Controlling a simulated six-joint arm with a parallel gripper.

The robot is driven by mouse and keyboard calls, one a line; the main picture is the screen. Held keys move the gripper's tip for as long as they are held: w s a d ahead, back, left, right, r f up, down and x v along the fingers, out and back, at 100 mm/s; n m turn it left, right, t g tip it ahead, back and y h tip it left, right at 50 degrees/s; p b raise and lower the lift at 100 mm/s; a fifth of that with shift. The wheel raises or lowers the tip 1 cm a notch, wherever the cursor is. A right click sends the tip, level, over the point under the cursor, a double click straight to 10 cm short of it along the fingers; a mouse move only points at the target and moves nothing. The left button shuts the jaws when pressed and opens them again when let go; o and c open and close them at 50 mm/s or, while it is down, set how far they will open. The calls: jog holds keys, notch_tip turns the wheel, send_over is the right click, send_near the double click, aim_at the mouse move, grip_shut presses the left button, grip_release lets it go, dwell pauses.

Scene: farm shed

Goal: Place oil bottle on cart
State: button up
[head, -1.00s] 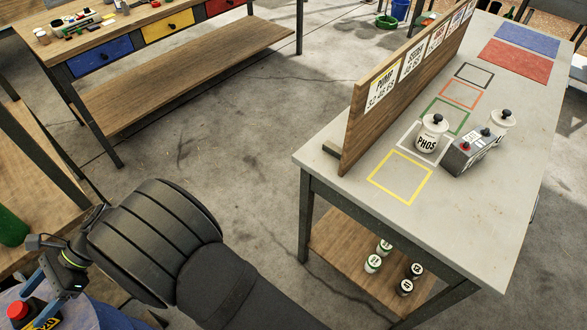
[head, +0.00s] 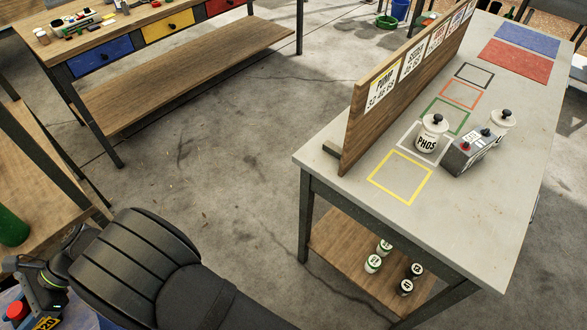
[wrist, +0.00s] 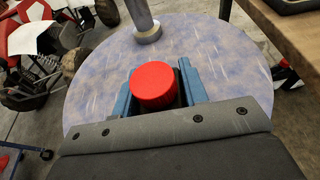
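The oil bottle shows in the wrist view as a red round cap (wrist: 154,87), seen from above; its body is hidden below. In the head view its red cap (head: 15,312) and yellow label (head: 47,323) show at the bottom left corner. My gripper (wrist: 157,93) has its blue fingers on either side of the bottle just below the cap; the finger contact is not clear. In the head view my gripper (head: 40,295) is close beside the bottle. The bottle is over a round blue-grey top (wrist: 95,85). I cannot tell which thing is the cart.
A silver post (wrist: 144,22) rises from the round top. A red machine with dark wheels (wrist: 40,40) stands beyond it. A wooden table (wrist: 292,35) is at the right. The grey workbench (head: 470,215) holds jars and a box. Open floor (head: 220,160) lies between benches.

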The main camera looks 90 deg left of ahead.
jog(key=c, duration=0.3)
jog(key=shift+r, duration=0.1)
